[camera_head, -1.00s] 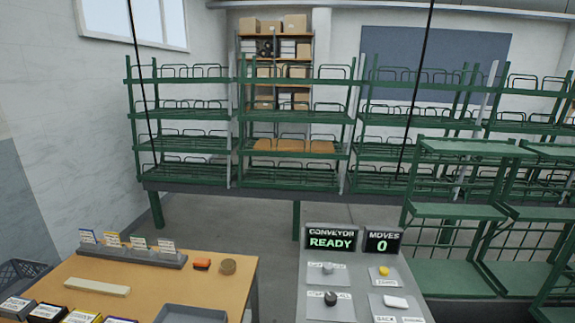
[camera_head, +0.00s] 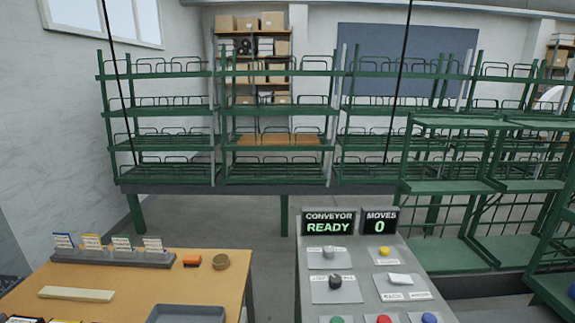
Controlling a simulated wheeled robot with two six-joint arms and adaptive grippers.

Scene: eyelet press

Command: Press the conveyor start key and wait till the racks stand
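The grey control panel (camera_head: 362,300) stands at the bottom centre. Its left display (camera_head: 328,222) reads CONVEYOR READY and its right display (camera_head: 380,221) reads MOVES 0. A green key (camera_head: 337,319), a red key (camera_head: 383,319) and a blue key (camera_head: 429,317) show at the bottom edge, partly cut off. Which one is the start key I cannot read. Green multi-level racks (camera_head: 270,147) stand side by side on a dark conveyor beam (camera_head: 220,188) behind. Neither of my grippers is in view.
A wooden table (camera_head: 140,285) at left holds a card holder (camera_head: 113,258), an orange item (camera_head: 192,261), a small round tub (camera_head: 221,262), a pale bar (camera_head: 76,294) and a grey tray (camera_head: 187,314). Green shelf stands (camera_head: 450,187) stand behind the panel at right.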

